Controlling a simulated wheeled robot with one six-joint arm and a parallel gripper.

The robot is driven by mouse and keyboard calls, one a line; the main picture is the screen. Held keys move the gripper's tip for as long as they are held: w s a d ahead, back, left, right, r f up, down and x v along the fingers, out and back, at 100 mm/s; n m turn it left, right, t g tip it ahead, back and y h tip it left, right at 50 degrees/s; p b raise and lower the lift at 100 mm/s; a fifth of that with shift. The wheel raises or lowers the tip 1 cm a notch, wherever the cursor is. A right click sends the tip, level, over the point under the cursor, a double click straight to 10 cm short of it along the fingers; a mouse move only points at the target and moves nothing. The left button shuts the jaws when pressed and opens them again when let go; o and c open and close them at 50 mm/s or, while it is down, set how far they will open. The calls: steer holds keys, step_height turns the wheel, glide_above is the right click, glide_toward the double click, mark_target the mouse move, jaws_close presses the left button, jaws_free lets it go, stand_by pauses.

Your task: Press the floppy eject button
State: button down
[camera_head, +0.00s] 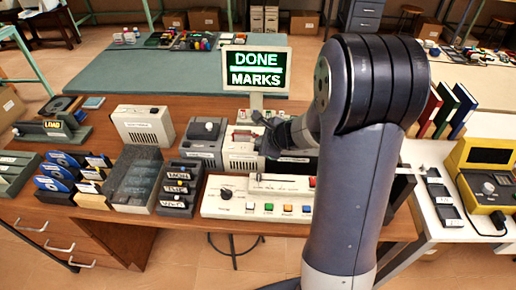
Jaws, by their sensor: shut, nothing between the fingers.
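My gripper (262,122) is dark and shut with nothing in it. It is over the row of machines at the back middle of the wooden desk, in front of the screen. A beige and grey machine (241,157) stands just below and left of it, partly covered by my wrist. I cannot tell which unit is the floppy drive. No eject button can be made out, and contact with the fingertips cannot be told.
A screen (256,69) reads "DONE MARKS". A white control panel (232,205) with a black knob and coloured buttons is at the desk's front. Racks of dark cartridges (181,188) and blue disks (55,170) stand left. A yellow device (485,165) is on the white table right.

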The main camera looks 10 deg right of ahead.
steer(key=shift+f+b, duration=0.4)
stand_by(0.8)
steer(key=shift+r, duration=0.15)
steer(key=shift+r+p, duration=0.65)
steer(key=shift+r, duration=0.1)
steer(key=shift+r+p, duration=2.2)
steer(key=shift+r, duration=0.2)
steer(key=shift+f+b, duration=0.65)
steer(key=shift+f, duration=0.05)
steer(key=shift+r+p, duration=0.2)
steer(key=shift+p, duration=0.6)
